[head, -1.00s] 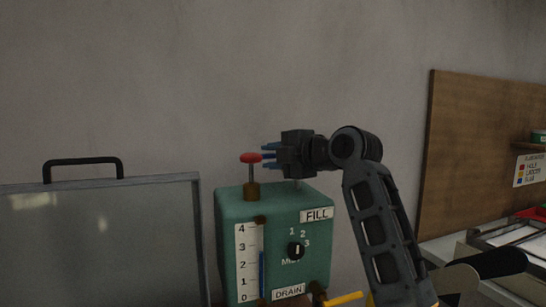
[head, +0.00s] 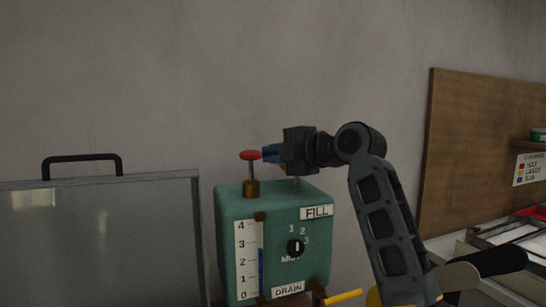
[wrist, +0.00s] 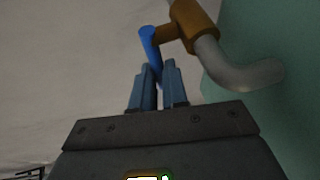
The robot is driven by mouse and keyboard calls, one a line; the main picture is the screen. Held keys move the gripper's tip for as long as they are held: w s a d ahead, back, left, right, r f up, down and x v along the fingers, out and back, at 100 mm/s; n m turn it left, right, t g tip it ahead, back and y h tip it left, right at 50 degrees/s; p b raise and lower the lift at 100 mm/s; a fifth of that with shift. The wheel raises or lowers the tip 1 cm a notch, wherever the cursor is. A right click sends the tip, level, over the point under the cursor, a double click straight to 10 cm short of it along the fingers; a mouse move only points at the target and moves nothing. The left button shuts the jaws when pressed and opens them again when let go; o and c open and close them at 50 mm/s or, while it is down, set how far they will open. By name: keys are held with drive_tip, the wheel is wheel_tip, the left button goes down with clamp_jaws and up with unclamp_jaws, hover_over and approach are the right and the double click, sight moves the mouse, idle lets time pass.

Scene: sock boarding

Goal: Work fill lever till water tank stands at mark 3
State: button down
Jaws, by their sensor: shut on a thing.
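The green water tank (head: 228,215) stands against the wall in the head view. It has a FILL label (head: 317,212) at upper right and a DRAIN label (head: 288,289) below. Its gauge (head: 242,240) is marked 0 to 4, and the blue column (head: 261,272) stands a little under 3. In the wrist view a blue lever (wrist: 149,42) sticks out of a brass valve (wrist: 196,24) on a grey pipe. My gripper (head: 266,153) is above the tank; its blue fingers (wrist: 159,70) are shut on the lever's end. The head view hides this grip.
A red knob (head: 250,155) on a brass stem rises from the tank's top, close to my fingertips in the picture. A dial (head: 296,247) is on the tank's front. A framed panel with a black handle (head: 82,160) stands left. A yellow lever (head: 344,297) juts out low.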

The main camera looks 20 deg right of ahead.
drive_tip(key=shift+s+d+f+n+g+y+b, duration=0.15)
drive_tip(key=shift+n+g+y+b, duration=0.2)
drive_tip(key=shift+n+y+b, duration=0.2)
drive_tip(key=shift+s+d+f+n+g+y+b, duration=0.15)
drive_tip(key=shift+n+g+y+b, duration=0.25)
drive_tip(key=shift+y, duration=0.25)
drive_tip(key=shift+s+a+r+n+g+y, duration=0.1)
drive_tip(key=shift+r+n+g+y, duration=0.15)
drive_tip(key=shift+n+y, duration=0.1)
drive_tip(key=c, duration=1.1)
unclamp_jaws()
drive_tip(key=shift+c, duration=0.2)
drive_tip(key=shift+b+v, duration=0.5)
drive_tip(key=shift+v, duration=3.45)
